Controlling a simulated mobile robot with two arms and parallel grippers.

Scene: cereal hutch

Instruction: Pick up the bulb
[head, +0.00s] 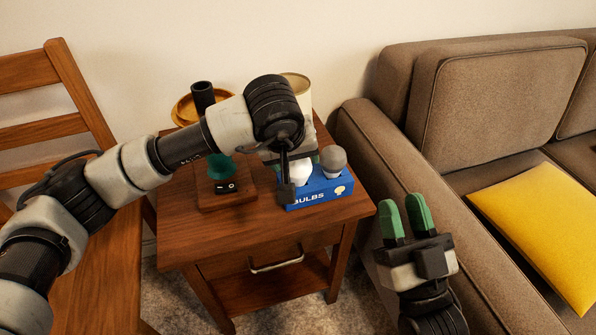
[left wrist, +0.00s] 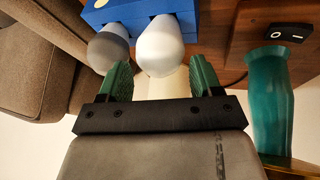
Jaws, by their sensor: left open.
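A white bulb (head: 302,174) and a grey bulb (head: 333,157) stand upright in a blue box marked BULBS (head: 322,191) on the wooden side table. My left gripper (head: 292,160) is over the box, partly hidden by its own wrist in the head view. In the left wrist view its green fingers (left wrist: 162,80) are open and empty. The white bulb (left wrist: 160,47) lies ahead, between the lines of the fingers. The grey bulb (left wrist: 108,48) is to its left, beyond the left finger. My right gripper (head: 402,201) is apart from the table, its fingers spaced and empty.
A green lamp socket (head: 220,166) on a wooden base with a black switch stands left of the box; it also shows in the left wrist view (left wrist: 268,95). A cream shade or can (head: 298,85) and a yellow dish (head: 184,108) are behind. A brown sofa (head: 375,160) borders the right.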

